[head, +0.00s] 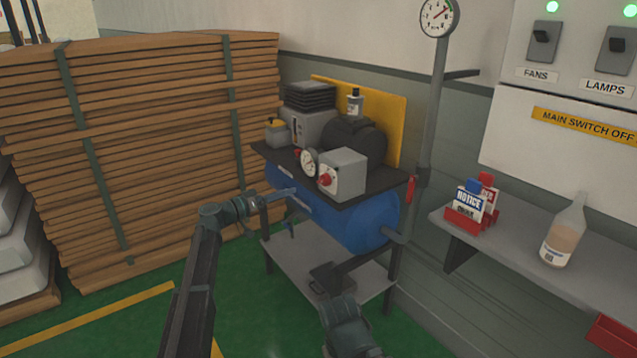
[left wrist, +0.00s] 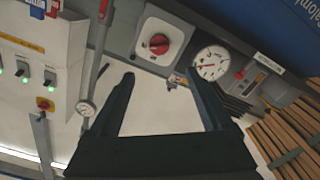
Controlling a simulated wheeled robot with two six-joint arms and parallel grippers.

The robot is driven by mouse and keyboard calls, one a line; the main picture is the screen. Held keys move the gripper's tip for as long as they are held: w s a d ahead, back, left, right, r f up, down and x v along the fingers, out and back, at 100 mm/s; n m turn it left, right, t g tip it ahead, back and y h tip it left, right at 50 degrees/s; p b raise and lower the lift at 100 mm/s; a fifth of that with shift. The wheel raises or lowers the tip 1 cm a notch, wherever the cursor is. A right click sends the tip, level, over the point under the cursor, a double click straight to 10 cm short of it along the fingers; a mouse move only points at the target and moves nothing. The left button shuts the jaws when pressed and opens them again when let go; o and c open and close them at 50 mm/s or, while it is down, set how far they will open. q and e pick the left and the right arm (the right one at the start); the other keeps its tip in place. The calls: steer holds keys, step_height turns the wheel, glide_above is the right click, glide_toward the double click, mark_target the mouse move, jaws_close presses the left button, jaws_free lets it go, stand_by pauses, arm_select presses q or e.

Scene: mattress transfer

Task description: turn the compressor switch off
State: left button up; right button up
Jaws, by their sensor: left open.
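The compressor (head: 345,215) has a blue tank under a dark top plate. Its switch is a red knob (head: 325,180) on the front of a grey box (head: 347,172). In the left wrist view the red knob (left wrist: 158,44) sits on a pale plate, beyond the fingertips and apart from them. I cannot tell whether it is on or off. My left gripper (head: 293,208) is open and empty, below and left of the switch box, in front of the tank. It also shows in the left wrist view (left wrist: 158,80). My right gripper (head: 328,280) is dark and unclear over the lower shelf.
A gauge (head: 310,162) stands close left of the switch box. Strapped planks (head: 160,140) fill the left. A wall shelf (head: 510,245) at right holds a bottle (head: 566,232). A post with a gauge (head: 438,18) stands behind. Green floor (head: 110,325) is open at front left.

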mark_target(324, 181)
arm_select(q)
steer(key=x, duration=1.3)
steer(key=shift+w+d, duration=0.2)
steer(key=shift+d, duration=0.15)
jaws_close()
